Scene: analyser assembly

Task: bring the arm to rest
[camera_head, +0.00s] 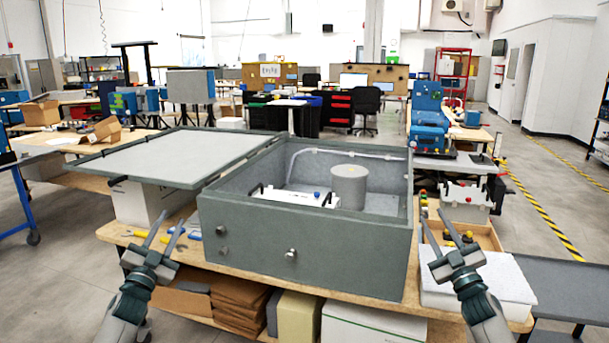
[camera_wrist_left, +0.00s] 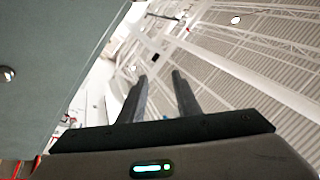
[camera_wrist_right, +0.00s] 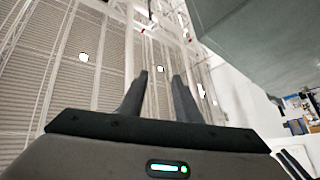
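My left gripper (camera_head: 166,232) is in front of the bench at the left of the head view, its two fingers pointing up, apart and empty. In the left wrist view its fingers (camera_wrist_left: 160,85) stand apart with nothing between them. My right gripper (camera_head: 441,230) is at the right of the head view, in front of the white block, also with its fingers apart. In the right wrist view its fingers (camera_wrist_right: 160,85) are apart and empty. Neither gripper visibly holds anything. The grey analyser box (camera_head: 301,247) stands between them on the bench, its lid (camera_head: 165,157) swung open to the left.
Inside the box are a grey cylinder (camera_head: 349,187) and a white module (camera_head: 296,196) with black handles. A white block (camera_head: 478,279) and a wooden tray (camera_head: 485,235) lie at the right. Tools (camera_head: 150,236) lie near my left gripper. Cardboard (camera_head: 238,292) is on the lower shelf.

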